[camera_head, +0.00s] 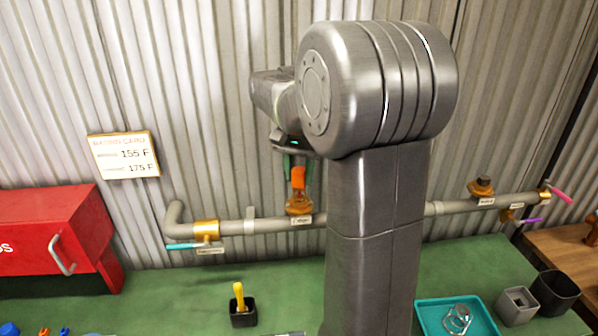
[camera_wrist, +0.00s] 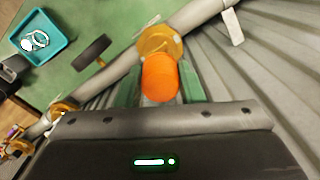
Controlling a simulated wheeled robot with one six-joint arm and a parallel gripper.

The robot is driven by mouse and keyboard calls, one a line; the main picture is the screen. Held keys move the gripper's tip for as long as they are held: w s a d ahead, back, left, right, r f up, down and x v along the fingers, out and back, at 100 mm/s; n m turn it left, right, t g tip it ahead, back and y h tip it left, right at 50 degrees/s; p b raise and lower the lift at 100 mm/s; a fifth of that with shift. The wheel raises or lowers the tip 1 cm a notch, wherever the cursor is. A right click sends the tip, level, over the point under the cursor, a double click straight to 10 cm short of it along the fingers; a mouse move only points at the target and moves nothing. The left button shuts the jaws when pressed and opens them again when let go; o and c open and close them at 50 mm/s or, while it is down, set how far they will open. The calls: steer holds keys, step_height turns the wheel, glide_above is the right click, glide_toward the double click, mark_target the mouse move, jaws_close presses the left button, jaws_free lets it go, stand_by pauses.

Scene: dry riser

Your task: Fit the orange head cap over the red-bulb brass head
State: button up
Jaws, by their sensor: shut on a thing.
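My gripper (camera_head: 299,172) is shut on the orange head cap (camera_head: 298,177), with its green fingers on either side of it. In the wrist view the cap (camera_wrist: 160,78) sits between the fingers (camera_wrist: 161,84). The cap is just above a brass head (camera_head: 299,205) on the grey pipe; I cannot tell whether they touch. This brass head also shows behind the cap in the wrist view (camera_wrist: 157,40). Its bulb is hidden, so its colour cannot be told. Another brass head (camera_head: 481,187) stands on the pipe farther right.
The grey pipe (camera_head: 270,224) runs along the corrugated wall, with teal, purple and pink levers. A rating card (camera_head: 124,154) hangs at left above a red box (camera_head: 50,235). A black holder (camera_head: 243,315), teal tray (camera_head: 430,312) and dark cups (camera_head: 556,291) stand on the green bench.

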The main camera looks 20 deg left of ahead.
mark_target(299, 184)
steer(key=shift+f+b, duration=1)
steer(key=shift+f, duration=0.95)
steer(key=o, duration=1)
step_height(299, 184, up, 14)
steer(key=shift+f+b, duration=0.1)
steer(key=shift+b, duration=0.2)
steer(key=shift+f, duration=0.15)
step_height(299, 184, down, 13)
steer(key=shift+f+p, duration=0.2)
steer(key=shift+p, duration=0.2)
steer(key=shift+r, duration=0.25)
